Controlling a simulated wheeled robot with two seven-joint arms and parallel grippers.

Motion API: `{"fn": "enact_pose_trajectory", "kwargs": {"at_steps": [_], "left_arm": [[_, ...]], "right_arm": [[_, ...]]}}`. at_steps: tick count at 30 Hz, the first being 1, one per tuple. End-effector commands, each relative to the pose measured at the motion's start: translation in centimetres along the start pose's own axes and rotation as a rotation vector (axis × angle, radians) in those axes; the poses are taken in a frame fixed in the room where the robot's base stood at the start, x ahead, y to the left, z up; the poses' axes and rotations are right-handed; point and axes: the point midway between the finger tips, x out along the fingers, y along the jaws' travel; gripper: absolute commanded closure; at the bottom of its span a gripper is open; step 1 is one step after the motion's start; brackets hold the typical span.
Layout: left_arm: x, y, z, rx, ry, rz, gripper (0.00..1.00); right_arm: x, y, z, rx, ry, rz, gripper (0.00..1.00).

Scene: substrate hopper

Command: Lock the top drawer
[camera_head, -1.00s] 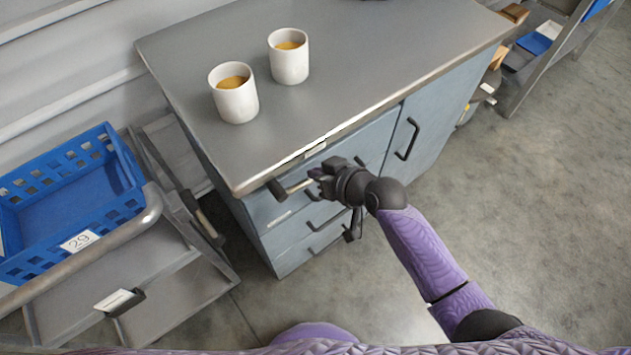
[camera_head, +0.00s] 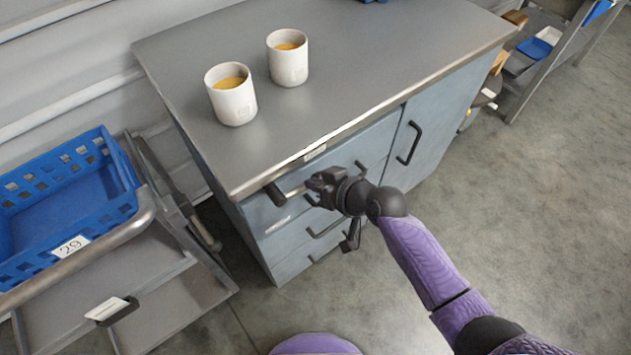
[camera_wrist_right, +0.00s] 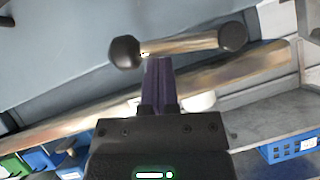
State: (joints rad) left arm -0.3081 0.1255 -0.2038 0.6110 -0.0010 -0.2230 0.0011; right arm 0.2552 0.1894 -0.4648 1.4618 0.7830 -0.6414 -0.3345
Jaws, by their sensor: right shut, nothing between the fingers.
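The blue-grey cabinet has a top drawer (camera_head: 378,136) just under its steel top, and the drawer front looks flush. In the right wrist view the lever (camera_wrist_right: 185,45) shows a dark knob at each end. My right gripper (camera_head: 311,185) is shut and empty, with its fingertips (camera_wrist_right: 158,62) at the rod near the left knob in the wrist view. I cannot tell whether they touch. The gripper hides part of the drawer front. My left gripper is out of view.
Two white cups (camera_head: 233,103) (camera_head: 289,62) with yellowish contents stand on the cabinet top (camera_head: 370,50). A grey cart (camera_head: 160,285) with a blue crate (camera_head: 122,205) is close on the left. Open floor (camera_head: 540,220) lies to the right.

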Motion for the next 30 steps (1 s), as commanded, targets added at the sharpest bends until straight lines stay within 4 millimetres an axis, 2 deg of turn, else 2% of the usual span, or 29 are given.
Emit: {"fn": "enact_pose_trajectory", "kwargs": {"at_steps": [11,18,30], "left_arm": [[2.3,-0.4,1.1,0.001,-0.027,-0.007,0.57],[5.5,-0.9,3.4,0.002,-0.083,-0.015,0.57],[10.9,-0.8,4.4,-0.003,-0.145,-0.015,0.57]], "right_arm": [[0.7,0.5,1.1,0.105,-0.002,-0.070,1.00],[1.7,0.9,2.6,0.274,-0.003,-0.183,1.00],[3.2,0.6,4.8,0.594,-0.003,-0.395,1.00]]}}
